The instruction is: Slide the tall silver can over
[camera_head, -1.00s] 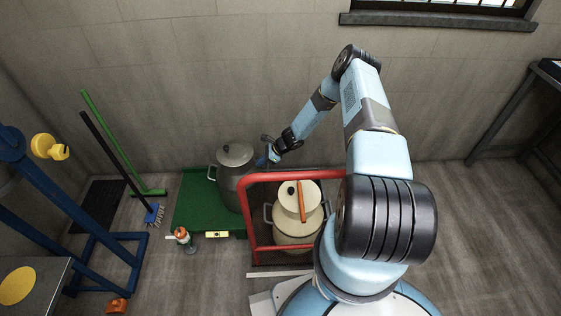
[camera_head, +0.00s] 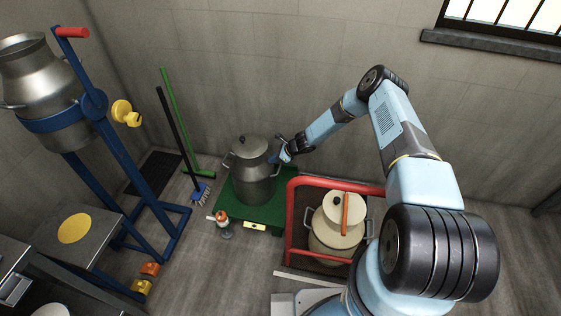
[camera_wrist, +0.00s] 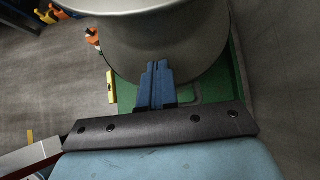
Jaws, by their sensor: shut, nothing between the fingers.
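The tall silver can (camera_head: 254,178) stands upright with its lid on, on a green platform (camera_head: 224,205) by the back wall. My gripper (camera_head: 279,159) is at the can's right side, at its upper body. In the wrist view, my blue fingers (camera_wrist: 158,72) are closed together with nothing between them. Their tips meet the can's lower edge in the picture and look to be against its wall (camera_wrist: 160,45); exact contact is hard to tell. The can's top is cut off there.
A red rail (camera_head: 292,220) encloses a cream pot (camera_head: 338,228) right of the platform. A bottle (camera_head: 222,219) and a yellow level (camera_head: 255,226) are at the platform's front. A broom (camera_head: 200,191) and a blue stand (camera_head: 148,190) holding another silver can (camera_head: 40,72) are left.

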